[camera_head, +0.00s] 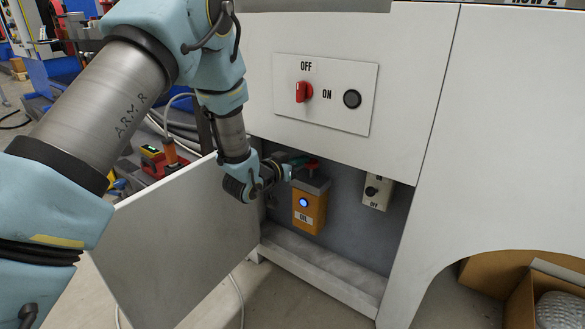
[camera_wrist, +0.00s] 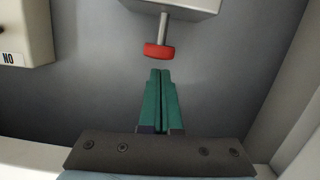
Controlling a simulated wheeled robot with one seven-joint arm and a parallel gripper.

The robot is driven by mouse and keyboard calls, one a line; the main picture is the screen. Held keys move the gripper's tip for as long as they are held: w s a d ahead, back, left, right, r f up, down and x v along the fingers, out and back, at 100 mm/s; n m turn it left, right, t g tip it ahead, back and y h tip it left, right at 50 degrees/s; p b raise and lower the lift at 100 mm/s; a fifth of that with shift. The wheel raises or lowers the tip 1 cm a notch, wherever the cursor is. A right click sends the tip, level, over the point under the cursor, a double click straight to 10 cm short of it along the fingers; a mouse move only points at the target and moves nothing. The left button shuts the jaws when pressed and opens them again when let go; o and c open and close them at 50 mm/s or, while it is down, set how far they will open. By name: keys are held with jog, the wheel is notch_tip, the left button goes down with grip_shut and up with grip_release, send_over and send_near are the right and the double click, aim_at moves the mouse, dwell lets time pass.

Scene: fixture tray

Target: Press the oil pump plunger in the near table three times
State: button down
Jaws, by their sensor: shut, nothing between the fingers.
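The oil pump (camera_head: 309,212) is a yellow box with a blue round light and an OIL label, inside the open compartment of the near white table. Its red plunger cap (camera_head: 311,163) shows above the box's grey top. In the wrist view the red cap (camera_wrist: 159,51) sits on a metal rod standing out from the box (camera_wrist: 185,5). My gripper (camera_head: 297,165) reaches into the compartment at the height of the cap. In the wrist view its green fingers (camera_wrist: 160,72) are shut and empty, with the tips just short of the cap and a small gap visible.
A panel with a red knob (camera_head: 303,92) is above. A cardboard box (camera_head: 520,300) stands at lower right.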

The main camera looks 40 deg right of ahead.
jog(key=shift+x, duration=1)
jog(key=shift+f, duration=0.1)
